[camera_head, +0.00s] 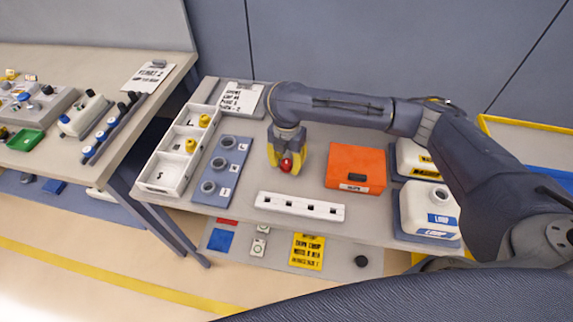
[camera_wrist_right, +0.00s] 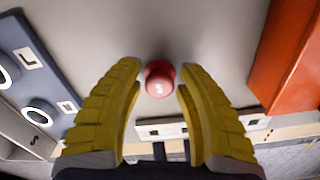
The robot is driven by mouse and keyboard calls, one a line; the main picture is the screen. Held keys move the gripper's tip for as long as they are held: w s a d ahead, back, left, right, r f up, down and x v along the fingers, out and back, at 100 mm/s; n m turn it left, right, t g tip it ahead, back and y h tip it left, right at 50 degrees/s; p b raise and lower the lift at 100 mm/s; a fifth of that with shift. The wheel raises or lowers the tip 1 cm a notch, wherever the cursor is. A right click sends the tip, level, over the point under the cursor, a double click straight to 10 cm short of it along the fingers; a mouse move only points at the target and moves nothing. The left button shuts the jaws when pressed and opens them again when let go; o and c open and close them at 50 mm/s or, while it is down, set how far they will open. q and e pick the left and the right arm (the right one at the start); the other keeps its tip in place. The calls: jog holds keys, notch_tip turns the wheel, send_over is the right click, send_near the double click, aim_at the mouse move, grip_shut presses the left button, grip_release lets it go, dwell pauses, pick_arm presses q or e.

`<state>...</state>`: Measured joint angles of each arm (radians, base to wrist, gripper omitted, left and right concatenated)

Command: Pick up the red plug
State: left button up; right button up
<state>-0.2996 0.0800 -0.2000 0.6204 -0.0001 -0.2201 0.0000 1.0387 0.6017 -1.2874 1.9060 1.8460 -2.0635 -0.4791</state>
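The red plug (camera_head: 286,165) has a rounded head and is on the grey table between the blue socket block and the orange box. In the right wrist view the red plug (camera_wrist_right: 159,79) shows a white letter S and lies between the fingertips. My right gripper (camera_head: 287,160) has yellow fingers and reaches down over the plug. In the wrist view the right gripper (camera_wrist_right: 160,75) has its fingers apart, one on each side of the plug, with narrow gaps or light contact at the tips. My left gripper is in neither view.
A blue block (camera_head: 220,172) with several round sockets and a white tray (camera_head: 155,188) with yellow plugs stand left. An orange box (camera_head: 355,167) stands right. A white slotted strip (camera_head: 300,207) lies in front. White jugs (camera_head: 430,208) stand at the far right.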

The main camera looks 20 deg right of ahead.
jog(key=c, duration=0.7)
jog(key=shift+o, duration=0.2)
jog(key=shift+r, duration=0.1)
